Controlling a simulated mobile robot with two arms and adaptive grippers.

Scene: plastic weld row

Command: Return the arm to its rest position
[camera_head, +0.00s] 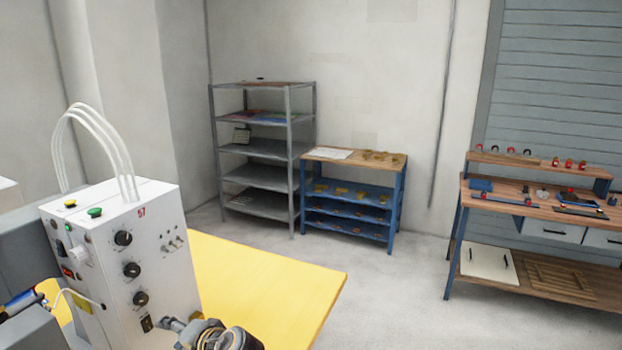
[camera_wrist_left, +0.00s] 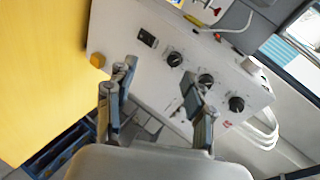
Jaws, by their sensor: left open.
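My left gripper (camera_head: 172,324) shows at the bottom of the head view, in front of the lower part of a white control box (camera_head: 160,230) with black knobs. In the left wrist view my left gripper (camera_wrist_left: 160,90) has its two fingers spread apart, with nothing between them. The box's knob panel (camera_wrist_left: 222,68) lies beyond the fingers there. The gripper looks close to the box; I cannot tell whether it touches. My right gripper is in neither view.
The box stands on a yellow table (camera_head: 265,275). White hoses (camera_head: 95,145) arch above it. A grey shelf rack (camera_head: 262,150), a blue shelf unit (camera_head: 350,195) and a wooden workbench (camera_head: 535,200) stand farther back. Open grey floor (camera_head: 390,290) lies between.

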